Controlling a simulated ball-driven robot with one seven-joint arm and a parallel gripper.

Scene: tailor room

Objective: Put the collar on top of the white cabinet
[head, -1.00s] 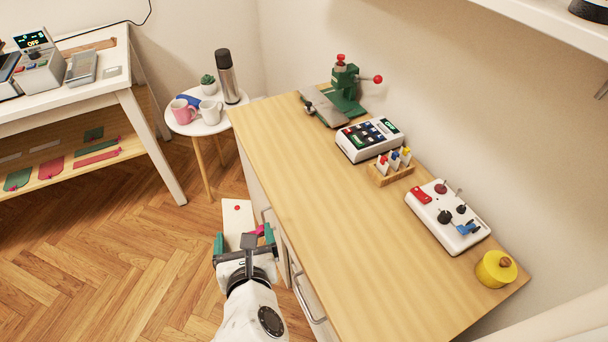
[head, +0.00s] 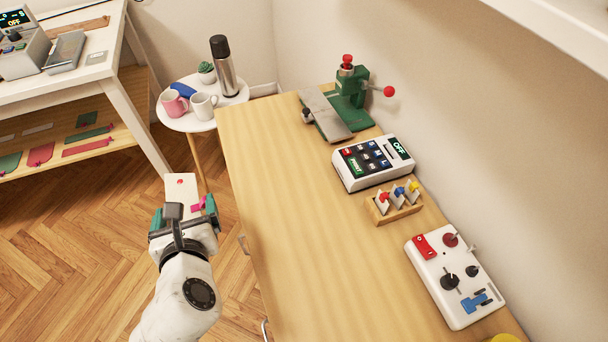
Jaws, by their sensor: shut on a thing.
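My gripper (head: 184,212) is shut on a flat white piece (head: 181,185) with a red dot, which looks like the collar. The piece sticks out beyond the fingers, and its near part is hidden by them. A magenta bit (head: 197,204) shows beside it at the right finger. The gripper is over the floor, left of the cabinet (head: 270,200). The cabinet has a light wooden top and pale sides with drawer handles. The held piece is apart from the top's left edge in the picture.
On the top stand a green press (head: 350,95), a label printer-like device (head: 372,162), a wooden holder (head: 394,203) and a white control box (head: 455,278). The top's left and near part is bare. A round table (head: 200,120) with mugs and a flask stands behind.

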